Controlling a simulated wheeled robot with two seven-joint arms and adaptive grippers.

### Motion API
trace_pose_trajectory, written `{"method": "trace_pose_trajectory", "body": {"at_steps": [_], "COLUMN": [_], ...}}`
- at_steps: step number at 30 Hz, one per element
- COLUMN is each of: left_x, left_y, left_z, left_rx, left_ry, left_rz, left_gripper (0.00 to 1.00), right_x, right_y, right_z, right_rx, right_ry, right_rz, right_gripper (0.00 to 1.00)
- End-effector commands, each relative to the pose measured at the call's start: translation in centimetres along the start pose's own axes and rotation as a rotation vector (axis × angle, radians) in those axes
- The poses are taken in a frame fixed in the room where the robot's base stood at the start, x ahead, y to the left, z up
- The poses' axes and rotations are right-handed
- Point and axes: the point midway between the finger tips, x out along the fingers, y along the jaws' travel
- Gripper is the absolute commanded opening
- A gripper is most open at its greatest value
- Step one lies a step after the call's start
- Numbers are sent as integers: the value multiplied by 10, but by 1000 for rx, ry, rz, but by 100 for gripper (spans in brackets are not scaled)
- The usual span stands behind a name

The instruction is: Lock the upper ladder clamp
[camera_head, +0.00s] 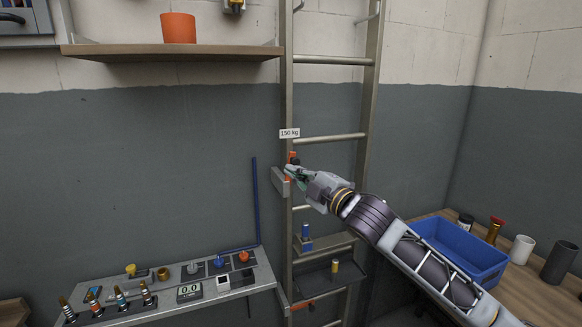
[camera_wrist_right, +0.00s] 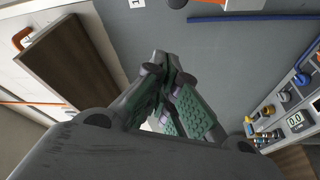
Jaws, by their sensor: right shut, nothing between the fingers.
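The metal ladder (camera_head: 287,100) stands upright against the wall. The upper ladder clamp (camera_head: 280,182) is a grey bracket at its left rail, with a small orange part (camera_head: 292,155) showing above my gripper. My right gripper (camera_head: 290,173) is at this clamp, in front of it, and hides much of it. Its fingers are shut and hold nothing; in the wrist view the fingertips (camera_wrist_right: 168,68) are together. I cannot tell whether they touch the clamp. The lower clamp's orange handle (camera_head: 302,306) shows further down the rail. My left gripper is out of view.
A label reading 150 kg (camera_head: 289,133) sits just above the clamp. A shelf (camera_head: 170,50) with an orange pot (camera_head: 178,28) is upper left. A control panel (camera_head: 180,290) stands below left.

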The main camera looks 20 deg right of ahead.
Motion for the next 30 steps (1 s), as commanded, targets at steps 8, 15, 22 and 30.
{"method": "trace_pose_trajectory", "body": {"at_steps": [8, 15, 22, 30], "left_x": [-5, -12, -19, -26], "left_y": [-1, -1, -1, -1], "left_z": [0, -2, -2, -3], "left_rx": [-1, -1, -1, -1], "left_ry": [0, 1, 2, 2], "left_rz": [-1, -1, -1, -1], "left_gripper": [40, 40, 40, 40], "right_x": [13, 34, 57, 82], "right_y": [2, 2, 2, 2], "right_z": [0, -1, -1, 0], "right_rx": [2, 1, 2, 1], "right_ry": [0, 0, 0, 0], "right_rz": [1, 2, 1, 1], "right_gripper": [0, 0, 0, 0]}}
